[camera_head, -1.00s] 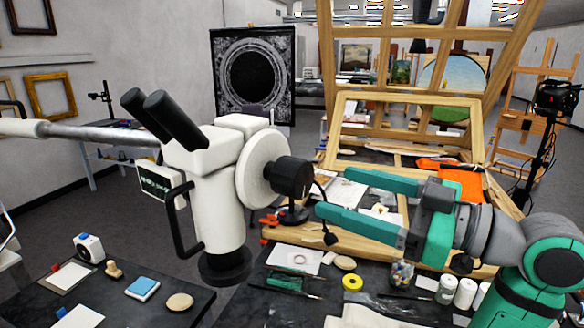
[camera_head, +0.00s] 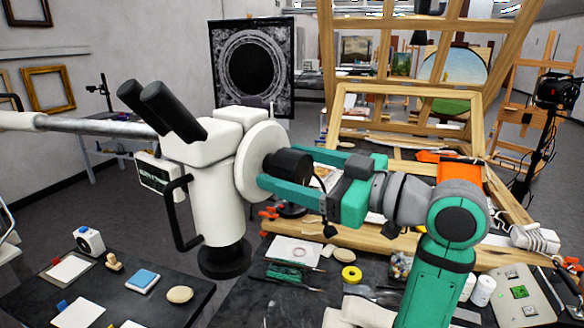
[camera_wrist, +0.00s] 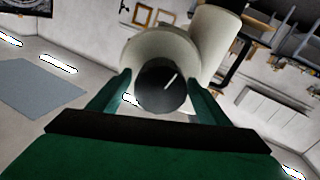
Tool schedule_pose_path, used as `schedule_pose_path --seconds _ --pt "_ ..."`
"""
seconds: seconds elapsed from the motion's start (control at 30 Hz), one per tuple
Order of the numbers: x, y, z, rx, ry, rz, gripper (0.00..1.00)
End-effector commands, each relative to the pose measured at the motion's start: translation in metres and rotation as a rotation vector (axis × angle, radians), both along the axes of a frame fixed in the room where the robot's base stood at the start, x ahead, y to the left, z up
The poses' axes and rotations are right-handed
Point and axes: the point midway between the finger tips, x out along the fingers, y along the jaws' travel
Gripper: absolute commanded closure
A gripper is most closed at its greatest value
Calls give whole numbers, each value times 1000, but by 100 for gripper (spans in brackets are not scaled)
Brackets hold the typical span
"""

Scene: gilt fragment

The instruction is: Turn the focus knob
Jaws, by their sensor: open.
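The white microscope (camera_head: 217,185) hangs on a long arm from the left, with two black eyepieces (camera_head: 160,112) and a black lens ring at its bottom. The black focus knob (camera_head: 290,166) sticks out from the white disc (camera_head: 257,160) on its right side. My gripper (camera_head: 285,170) is open, its two green fingers on either side of the knob. In the wrist view the knob (camera_wrist: 162,88), with a pale line on its face, lies between the fingers (camera_wrist: 160,92). Small gaps seem to show beside it; contact cannot be told for sure.
A dark table with tools, a yellow tape roll (camera_head: 351,274) and jars lies below. A wooden easel frame (camera_head: 405,120) stands behind my arm. A black handle (camera_head: 180,215) hangs on the microscope's left. A second dark table (camera_head: 105,295) is at lower left.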

Motion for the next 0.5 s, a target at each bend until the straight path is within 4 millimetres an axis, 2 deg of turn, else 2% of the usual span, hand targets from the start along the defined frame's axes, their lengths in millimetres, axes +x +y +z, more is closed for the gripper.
schedule_pose_path --seconds 0.2,0.23,0.4,0.5 --pt "0 0 0 0 0 0 29" --pt "0 0 0 0 0 0 32" --pt "0 0 0 0 0 -1 70" --pt "0 0 0 1 2 -1 70"
